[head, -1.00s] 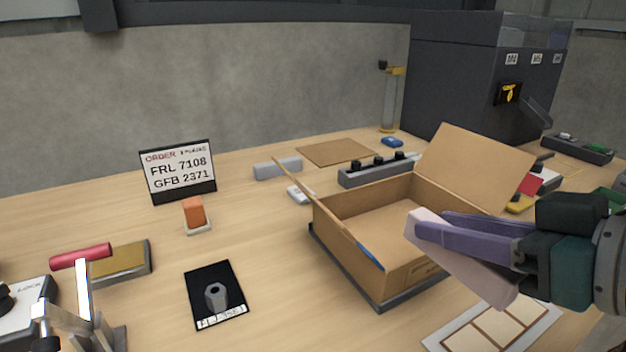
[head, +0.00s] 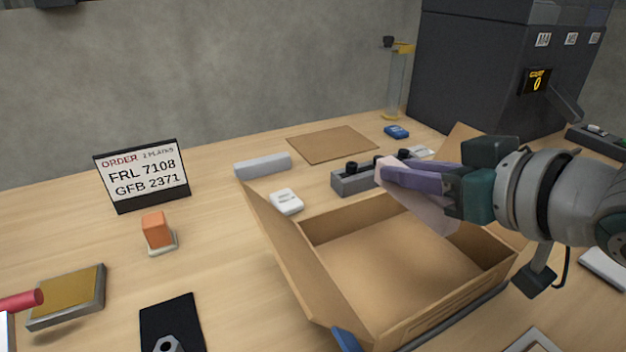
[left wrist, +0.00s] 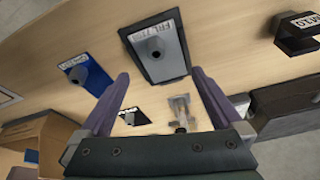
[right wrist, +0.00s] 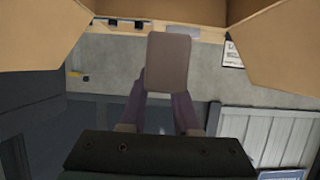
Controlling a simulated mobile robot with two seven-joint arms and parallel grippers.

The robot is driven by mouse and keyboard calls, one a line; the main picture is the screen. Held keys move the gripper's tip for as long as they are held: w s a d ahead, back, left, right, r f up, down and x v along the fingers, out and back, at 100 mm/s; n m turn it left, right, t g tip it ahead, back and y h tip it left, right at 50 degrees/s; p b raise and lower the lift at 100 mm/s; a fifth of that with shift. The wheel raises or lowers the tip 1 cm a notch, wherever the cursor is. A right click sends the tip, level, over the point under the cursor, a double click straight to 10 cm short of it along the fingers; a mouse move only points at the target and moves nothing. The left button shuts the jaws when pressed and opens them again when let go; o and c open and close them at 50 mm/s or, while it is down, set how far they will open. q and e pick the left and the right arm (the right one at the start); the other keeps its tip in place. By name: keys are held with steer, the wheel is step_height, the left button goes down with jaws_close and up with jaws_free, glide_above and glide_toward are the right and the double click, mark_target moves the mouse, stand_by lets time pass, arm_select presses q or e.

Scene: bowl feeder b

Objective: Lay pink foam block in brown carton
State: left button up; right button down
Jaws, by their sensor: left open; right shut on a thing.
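The pink foam block (head: 428,212) is held by my right gripper (head: 395,172), which is shut on it. The block hangs tilted over the back part of the brown carton (head: 300,262), apart from its floor. In the right wrist view the block (right wrist: 168,62) sits between the fingertips, with carton flaps (right wrist: 40,35) on both sides. The carton is open, its flaps spread, and its visible floor is empty; my right arm hides part of its right side. My left gripper (left wrist: 160,95) is open and empty above the table, outside the head view.
An order sign (head: 142,175), an orange block on a stand (head: 156,232) and a black plate (head: 172,312) stand left of the carton. A grey bar (head: 263,166), white device (head: 286,201) and dark-knobbed block (head: 350,180) lie behind it. A dark machine (head: 490,75) stands back right.

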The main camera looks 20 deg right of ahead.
mark_target(404, 204)
arm_select(q)
steer(key=shift+f+b, duration=0.5)
steer(key=shift+f, duration=0.35)
arm_select(e)
step_height(404, 204, down, 5)
steer(key=shift+r, duration=0.15)
arm_select(q)
steer(key=shift+f+b, duration=0.7)
arm_select(e)
step_height(404, 204, down, 3)
steer(key=shift+f, duration=0.45)
arm_select(q)
steer(key=shift+d, duration=0.15)
